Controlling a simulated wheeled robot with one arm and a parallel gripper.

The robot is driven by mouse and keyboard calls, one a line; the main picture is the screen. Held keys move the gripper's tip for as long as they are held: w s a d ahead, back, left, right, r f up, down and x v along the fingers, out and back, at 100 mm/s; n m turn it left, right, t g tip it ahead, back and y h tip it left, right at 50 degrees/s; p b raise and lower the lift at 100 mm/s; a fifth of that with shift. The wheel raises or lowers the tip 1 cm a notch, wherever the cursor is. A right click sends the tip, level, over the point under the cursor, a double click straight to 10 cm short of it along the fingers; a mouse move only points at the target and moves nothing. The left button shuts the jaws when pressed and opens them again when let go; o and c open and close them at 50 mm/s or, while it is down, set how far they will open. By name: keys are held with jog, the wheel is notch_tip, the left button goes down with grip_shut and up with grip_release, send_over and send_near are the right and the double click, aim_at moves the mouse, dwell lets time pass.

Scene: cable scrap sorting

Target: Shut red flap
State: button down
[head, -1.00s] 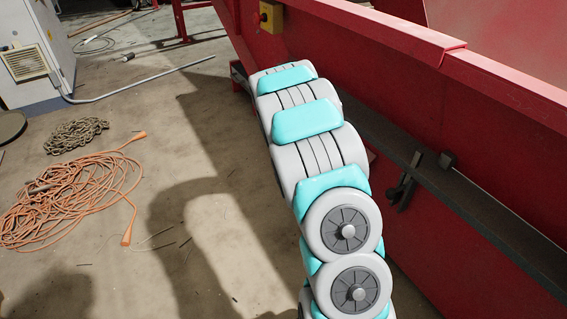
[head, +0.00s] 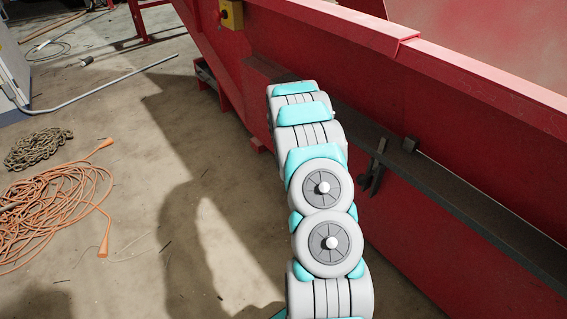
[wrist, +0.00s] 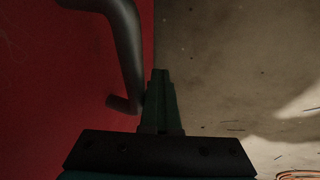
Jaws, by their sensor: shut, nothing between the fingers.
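In the wrist view a red panel (wrist: 60,90), seemingly the red flap, fills the left side. Its straight edge runs up and down near the middle. A bent grey bar handle (wrist: 126,50) stands on the panel near this edge. My gripper (wrist: 160,73) is shut and empty, just right of the handle. Its fingers overlap the panel's edge in the picture, and I cannot tell whether they touch the handle or panel. In the head view my arm hides the gripper, and I cannot pick out the flap from the red machine.
The red machine (head: 440,120) fills the right, with a dark ledge (head: 440,190) and a black latch (head: 374,165) along its side. A yellow switch box (head: 231,14) sits on it. An orange cable (head: 50,210) and a chain (head: 38,148) lie on the floor at left.

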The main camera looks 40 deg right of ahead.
jog(key=shift+w+d+r, duration=0.15)
jog(key=shift+w+d, duration=0.05)
jog(key=shift+d, duration=0.65)
jog(key=shift+w+r, duration=0.15)
jog(key=shift+w, duration=0.05)
jog(key=s+a+r, duration=0.1)
jog(key=s+a, duration=0.1)
jog(key=a, duration=0.5)
jog(key=s+a+r, duration=0.1)
jog(key=s+a, duration=0.1)
jog(key=a, duration=0.5)
jog(key=shift+a, duration=0.2)
